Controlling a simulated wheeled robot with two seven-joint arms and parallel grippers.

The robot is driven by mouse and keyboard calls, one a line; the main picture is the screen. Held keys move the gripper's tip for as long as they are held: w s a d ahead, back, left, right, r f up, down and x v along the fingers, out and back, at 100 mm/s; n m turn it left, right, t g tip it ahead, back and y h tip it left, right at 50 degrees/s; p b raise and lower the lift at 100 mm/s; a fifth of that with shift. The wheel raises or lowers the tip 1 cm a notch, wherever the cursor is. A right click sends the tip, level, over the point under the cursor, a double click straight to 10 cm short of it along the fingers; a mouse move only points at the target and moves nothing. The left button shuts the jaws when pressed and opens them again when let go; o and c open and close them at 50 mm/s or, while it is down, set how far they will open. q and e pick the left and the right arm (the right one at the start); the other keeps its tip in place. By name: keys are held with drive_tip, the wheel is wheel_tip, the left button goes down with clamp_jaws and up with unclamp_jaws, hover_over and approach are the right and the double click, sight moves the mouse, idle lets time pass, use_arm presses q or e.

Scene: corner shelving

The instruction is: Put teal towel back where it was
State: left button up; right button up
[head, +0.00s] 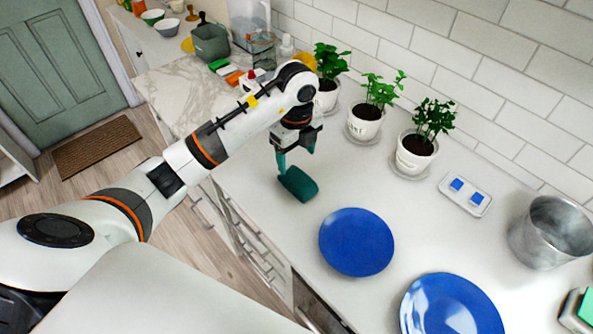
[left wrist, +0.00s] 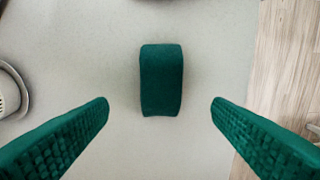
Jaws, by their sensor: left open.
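The teal towel (head: 298,184) is a small folded or rolled bundle lying on the white counter, left of the near blue plate. My left gripper (head: 296,160) is right above and behind it in the head view, pointing down. In the left wrist view the towel (left wrist: 161,80) lies ahead, centred between the two green fingers (left wrist: 160,112). The fingers are wide apart and do not touch it. The left gripper is open and empty. My right gripper is not in view.
Two blue plates (head: 356,242) lie on the counter (head: 330,190). Potted plants (head: 417,150) stand along the tiled wall. The counter's front edge is left of the towel.

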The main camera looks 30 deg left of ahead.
use_arm(q)
wheel_tip(320, 180, up, 4)
drive_tip(key=shift+r, duration=0.1)
idle(0.5)
